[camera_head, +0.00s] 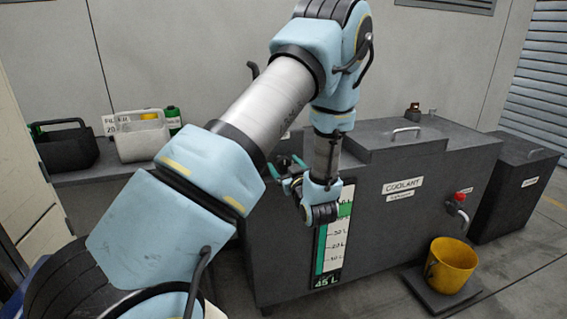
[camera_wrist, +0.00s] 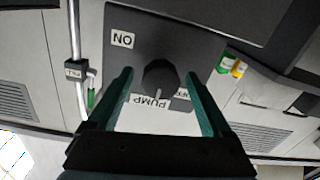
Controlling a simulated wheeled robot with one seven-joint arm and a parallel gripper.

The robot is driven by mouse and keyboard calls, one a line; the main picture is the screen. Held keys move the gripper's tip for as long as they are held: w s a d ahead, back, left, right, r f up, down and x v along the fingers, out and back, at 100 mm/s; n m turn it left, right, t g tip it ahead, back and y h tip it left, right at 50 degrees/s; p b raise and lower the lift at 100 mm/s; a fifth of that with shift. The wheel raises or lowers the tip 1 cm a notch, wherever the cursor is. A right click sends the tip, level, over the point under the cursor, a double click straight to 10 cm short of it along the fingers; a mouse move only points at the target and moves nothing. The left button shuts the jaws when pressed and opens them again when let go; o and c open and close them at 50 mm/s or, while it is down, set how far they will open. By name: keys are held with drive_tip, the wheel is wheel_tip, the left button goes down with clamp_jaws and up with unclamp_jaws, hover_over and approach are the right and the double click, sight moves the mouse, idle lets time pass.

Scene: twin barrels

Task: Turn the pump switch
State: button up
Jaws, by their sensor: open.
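The pump switch (camera_wrist: 160,76) is a round dark knob on a dark grey panel in the wrist view. An upside-down ON label (camera_wrist: 122,40) is at its upper left. A PUMP label (camera_wrist: 150,104) and a partly covered OFF label (camera_wrist: 183,93) are below it. A pale mark shows at the knob's lower edge, towards the PUMP label. My gripper (camera_wrist: 161,80) is open, with one green finger on each side of the knob. I cannot tell whether they touch it.
The coolant tank (camera_head: 400,235) has a level gauge (camera_head: 333,240) and a red-handled tap (camera_head: 458,205). A yellow bucket (camera_head: 450,266) stands below the tap. Two carriers, one dark (camera_head: 68,148) and one pale (camera_head: 142,140), stand at left. A pipe (camera_wrist: 75,35) runs near the panel.

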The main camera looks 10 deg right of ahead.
drive_tip(key=shift+w+a, duration=0.1)
drive_tip(key=shift+w, duration=0.25)
drive_tip(key=shift+c, duration=0.3)
clamp_jaws()
